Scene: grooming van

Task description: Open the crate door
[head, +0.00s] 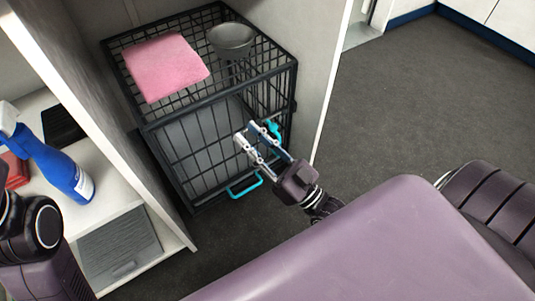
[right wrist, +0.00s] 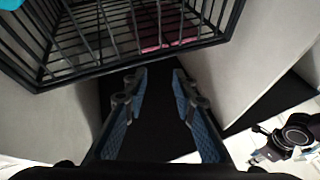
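The black wire crate (head: 190,178) stands in a bay under the counter. Its barred front looks closed. A turquoise latch (head: 273,129) is on the right side of the front, and a turquoise handle (head: 245,186) is low down. My right gripper (head: 245,132) is in front of the crate's front, close to the latch, with its fingers apart and nothing between them. In the right wrist view the open fingers (right wrist: 160,76) point below the crate bars (right wrist: 100,66). Whether they touch the crate is unclear. My left arm shows at the lower left, its gripper out of sight.
A pink towel (head: 164,66) and a grey bowl (head: 232,39) lie on the crate top. Walls flank the crate closely. A blue spray bottle (head: 58,168) stands on the left shelf. Open grey floor (head: 430,90) extends to the right.

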